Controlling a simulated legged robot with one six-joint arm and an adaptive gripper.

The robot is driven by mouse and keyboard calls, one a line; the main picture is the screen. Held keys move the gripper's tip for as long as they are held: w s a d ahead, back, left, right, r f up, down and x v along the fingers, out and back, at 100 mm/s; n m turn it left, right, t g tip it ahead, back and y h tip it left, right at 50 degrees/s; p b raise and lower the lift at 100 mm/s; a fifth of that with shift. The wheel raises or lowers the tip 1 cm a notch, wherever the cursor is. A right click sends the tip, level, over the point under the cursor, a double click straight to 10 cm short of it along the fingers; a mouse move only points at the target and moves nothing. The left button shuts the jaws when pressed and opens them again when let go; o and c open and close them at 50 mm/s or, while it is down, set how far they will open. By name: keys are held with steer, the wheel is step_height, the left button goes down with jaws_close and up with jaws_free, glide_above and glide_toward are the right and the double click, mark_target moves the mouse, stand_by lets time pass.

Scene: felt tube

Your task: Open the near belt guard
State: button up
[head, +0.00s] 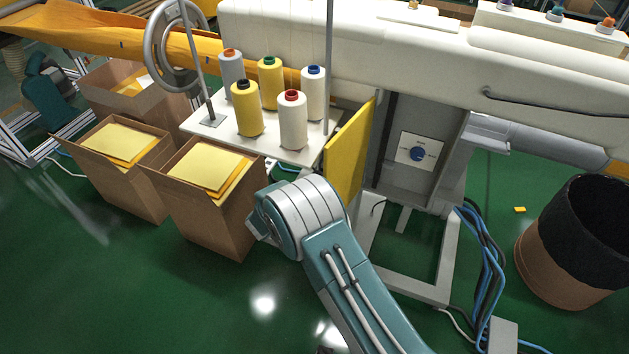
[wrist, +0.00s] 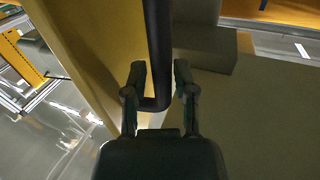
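The near belt guard (head: 348,150) is a yellow panel that stands swung out from the machine's grey housing, which shows open beside it. In the wrist view the yellow panel (wrist: 85,50) runs down the left side. A dark bar handle (wrist: 157,45) comes from the top and bends left toward the panel at its lower end. In the head view my arm hides the gripper and the handle.
The open housing shows a blue knob (head: 418,153) on a white plate. Thread cones (head: 293,120) stand on a white shelf (head: 205,125) left of the guard. Cardboard boxes (head: 210,215) sit at the left. A dark bin (head: 580,240) and blue cables (head: 487,265) are at the right.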

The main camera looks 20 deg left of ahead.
stand_by(0.3)
steer(key=v, duration=1.2)
steer(key=shift+f, duration=0.1)
